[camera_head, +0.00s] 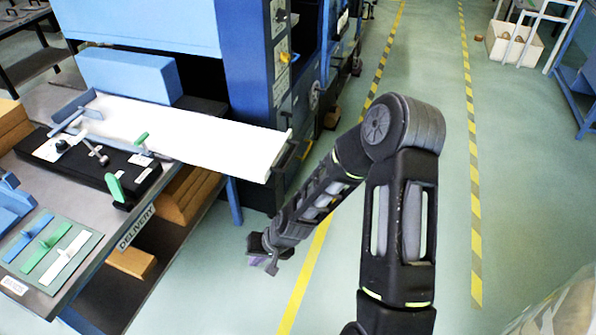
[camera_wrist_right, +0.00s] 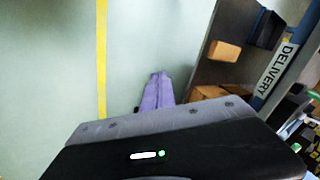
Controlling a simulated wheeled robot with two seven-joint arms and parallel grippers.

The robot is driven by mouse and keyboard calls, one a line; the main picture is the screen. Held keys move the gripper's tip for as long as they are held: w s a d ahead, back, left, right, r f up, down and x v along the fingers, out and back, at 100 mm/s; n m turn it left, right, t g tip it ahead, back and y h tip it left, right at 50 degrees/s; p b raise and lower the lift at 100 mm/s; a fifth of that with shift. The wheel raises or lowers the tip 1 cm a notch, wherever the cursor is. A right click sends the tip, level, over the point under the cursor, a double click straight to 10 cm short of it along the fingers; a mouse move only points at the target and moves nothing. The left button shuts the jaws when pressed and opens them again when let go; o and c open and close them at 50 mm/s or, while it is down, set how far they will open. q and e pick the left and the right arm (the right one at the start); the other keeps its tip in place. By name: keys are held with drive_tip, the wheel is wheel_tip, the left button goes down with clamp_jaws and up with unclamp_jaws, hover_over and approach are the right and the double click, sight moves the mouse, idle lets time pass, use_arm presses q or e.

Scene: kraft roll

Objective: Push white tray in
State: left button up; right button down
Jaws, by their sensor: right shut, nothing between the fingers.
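The white tray (camera_head: 190,135) is a long flat panel in the head view. It runs from the bench top on the left across to the front of the blue machine, with its right end standing out past the machine's edge. My right gripper (camera_head: 271,265) hangs low over the floor, below and apart from the tray's right end. Its purple fingers (camera_wrist_right: 157,92) show in the right wrist view, shut together with nothing between them. The tray cannot be made out in the right wrist view. My left gripper is not in view.
The delivery bench (camera_head: 88,262) stands at left with black fixtures, coloured strips and a DELIVERY label. Brown blocks (camera_head: 180,205) lie on the shelf under the tray. The blue machine (camera_head: 255,70) stands behind. Green floor with yellow lines is open to the right.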

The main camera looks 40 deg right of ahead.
use_arm(q)
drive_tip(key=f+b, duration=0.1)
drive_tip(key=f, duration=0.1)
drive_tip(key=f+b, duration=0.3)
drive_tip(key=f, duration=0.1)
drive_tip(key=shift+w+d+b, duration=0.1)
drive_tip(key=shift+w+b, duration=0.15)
drive_tip(key=shift+b, duration=0.05)
use_arm(e)
drive_tip(key=w+d+r+m+t+h, duration=0.1)
drive_tip(key=w+d+r+h, duration=0.1)
drive_tip(key=d+r, duration=0.6)
drive_tip(key=w+d+r+m+t+h, duration=0.1)
drive_tip(key=w+d+r, duration=0.3)
drive_tip(key=d, duration=1.4)
wheel_tip(320, 180, up, 5)
drive_tip(key=shift+d+f+m+t+h, duration=0.1)
drive_tip(key=shift+d+m+t+h, duration=0.3)
drive_tip(key=shift+m+t, duration=0.4)
drive_tip(key=shift+w, duration=0.1)
use_arm(q)
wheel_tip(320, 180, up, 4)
drive_tip(key=p, duration=0.3)
drive_tip(key=shift+p, duration=0.4)
use_arm(e)
drive_tip(key=w+a+f, duration=0.1)
drive_tip(key=w+f, duration=0.6)
drive_tip(key=w, duration=0.2)
drive_tip(key=shift+w+a, duration=0.3)
drive_tip(key=shift+a, duration=0.1)
